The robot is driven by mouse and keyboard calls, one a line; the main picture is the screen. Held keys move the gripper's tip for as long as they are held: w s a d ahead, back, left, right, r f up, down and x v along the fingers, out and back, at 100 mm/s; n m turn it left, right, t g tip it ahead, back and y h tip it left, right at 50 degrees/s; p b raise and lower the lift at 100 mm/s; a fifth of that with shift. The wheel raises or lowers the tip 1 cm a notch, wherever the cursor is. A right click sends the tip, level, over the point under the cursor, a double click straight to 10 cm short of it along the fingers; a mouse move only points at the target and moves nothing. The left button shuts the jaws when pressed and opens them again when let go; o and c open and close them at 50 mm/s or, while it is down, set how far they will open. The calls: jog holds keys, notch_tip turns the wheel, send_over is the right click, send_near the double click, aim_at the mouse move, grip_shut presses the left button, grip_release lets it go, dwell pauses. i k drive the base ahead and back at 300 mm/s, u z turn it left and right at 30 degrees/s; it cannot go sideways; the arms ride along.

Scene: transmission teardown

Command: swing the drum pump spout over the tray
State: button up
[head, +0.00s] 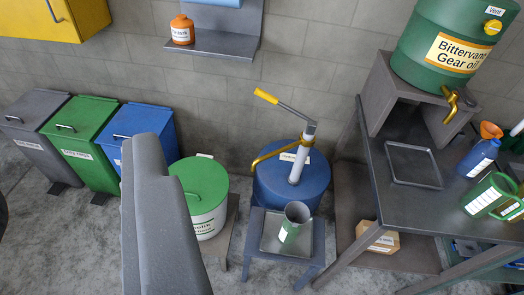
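The blue drum (265,190) stands against the wall in the middle, with a pale pump column (300,160) rising from its top. The brass spout (272,153) leaves the column and points left, its bent tip over the drum's left rim, to the left of and behind the tray. A pump lever with a yellow grip (266,96) reaches up and left. The metal tray (270,240) lies on a low blue stand in front of the drum. A grey jug with a green label (293,222) stands on it. A dark grey part of my arm or gripper rises at lower left; no fingertips can be made out.
A green-lidded drum (199,185) stands left of the blue drum. Grey, green and blue bins (88,140) line the wall further left. At right, a workbench (410,205) bears an empty tray, bottles and a gear oil drum (440,50). A wall shelf (215,43) hangs above.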

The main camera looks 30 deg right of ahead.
aim_at(306, 143)
jog(key=u, duration=0.05)
jog(key=i, duration=1)
jog(key=z, duration=0.05)
